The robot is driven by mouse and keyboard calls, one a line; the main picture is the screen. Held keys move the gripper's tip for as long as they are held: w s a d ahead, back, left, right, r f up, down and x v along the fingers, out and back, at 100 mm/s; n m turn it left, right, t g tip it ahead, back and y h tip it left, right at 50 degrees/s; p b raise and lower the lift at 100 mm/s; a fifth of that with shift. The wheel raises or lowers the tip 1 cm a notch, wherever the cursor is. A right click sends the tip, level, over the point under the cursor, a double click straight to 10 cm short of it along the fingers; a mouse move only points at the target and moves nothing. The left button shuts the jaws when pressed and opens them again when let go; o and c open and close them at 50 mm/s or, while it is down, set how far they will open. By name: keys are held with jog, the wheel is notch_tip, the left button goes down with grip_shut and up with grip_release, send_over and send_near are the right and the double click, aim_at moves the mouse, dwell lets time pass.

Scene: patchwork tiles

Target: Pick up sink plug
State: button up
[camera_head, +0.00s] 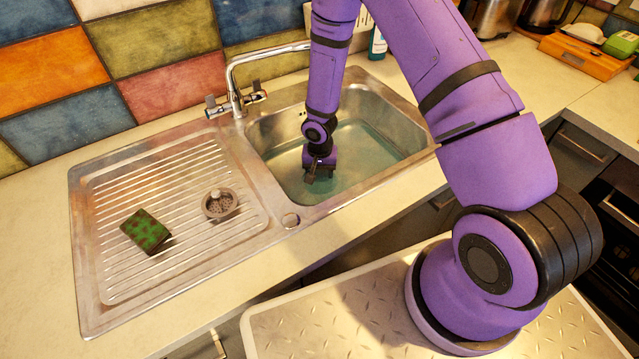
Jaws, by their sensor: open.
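The sink plug (219,204) looks like a small round grey strainer with a raised knob. It rests on the ribbed metal drainboard, left of the basin. My gripper (312,178) is over the sink basin (385,150), pointing down close to the greenish water, to the right of the plug and apart from it. The jaws are small and dark in this view, open, with nothing seen between them. My arm covers part of the basin and its back rim.
A green and brown sponge (147,232) lies on the drainboard (110,270), left of the plug. A chrome tap (236,88) rises behind the basin's left side. An orange board (585,55) with items stands at the right. The front counter is clear.

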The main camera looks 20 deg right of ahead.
jog(key=shift+f, duration=1.25)
jog(key=shift+c, duration=0.4)
jog(key=c, duration=1)
jog(key=shift+o, duration=0.2)
jog(key=shift+r, duration=0.15)
